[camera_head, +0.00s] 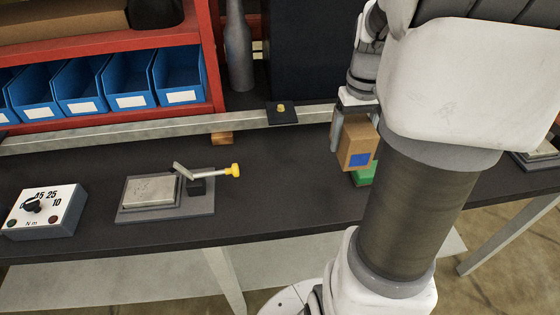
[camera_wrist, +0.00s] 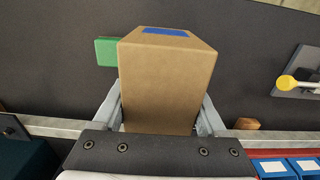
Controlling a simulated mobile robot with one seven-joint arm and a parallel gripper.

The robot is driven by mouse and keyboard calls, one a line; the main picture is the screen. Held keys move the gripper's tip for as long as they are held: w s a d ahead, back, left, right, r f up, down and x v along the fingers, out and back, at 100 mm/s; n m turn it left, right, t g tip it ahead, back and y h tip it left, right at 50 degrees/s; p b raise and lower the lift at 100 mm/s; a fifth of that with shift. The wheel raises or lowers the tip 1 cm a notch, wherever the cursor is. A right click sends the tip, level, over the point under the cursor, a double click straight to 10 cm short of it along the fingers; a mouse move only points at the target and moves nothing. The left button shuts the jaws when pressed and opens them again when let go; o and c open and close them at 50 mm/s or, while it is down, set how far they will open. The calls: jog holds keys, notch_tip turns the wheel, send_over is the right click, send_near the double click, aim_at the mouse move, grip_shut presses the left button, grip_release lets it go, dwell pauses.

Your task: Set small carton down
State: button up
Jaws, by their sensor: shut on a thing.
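The small carton (camera_head: 356,146) is a brown box with a blue patch on it. My gripper (camera_head: 355,118) is shut on it, and in the wrist view the carton (camera_wrist: 166,85) sits between the two fingers of my gripper (camera_wrist: 163,112). The green block (camera_wrist: 107,51) also shows beside the carton in the wrist view. I cannot tell whether the carton touches the block or the table. My arm hides part of the table at the right.
The dark table (camera_head: 285,190) has free room in the middle. A clamp fixture with a yellow knob (camera_head: 235,170) and a grey dial box (camera_head: 45,211) stand at the left. A small wooden block (camera_head: 222,138) lies by the metal rail (camera_head: 90,138). Blue bins (camera_head: 130,82) fill the red shelf.

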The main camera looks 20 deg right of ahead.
jog(key=b, duration=0.2)
send_over(296, 182)
notch_tip(296, 182, down, 7)
jog(key=shift+r, duration=0.1)
jog(key=shift+f+b, duration=0.5)
jog(key=shift+f, duration=1.45)
jog(key=shift+f, duration=0.2)
jog(key=o, duration=1.6)
jog(key=shift+r, duration=0.1)
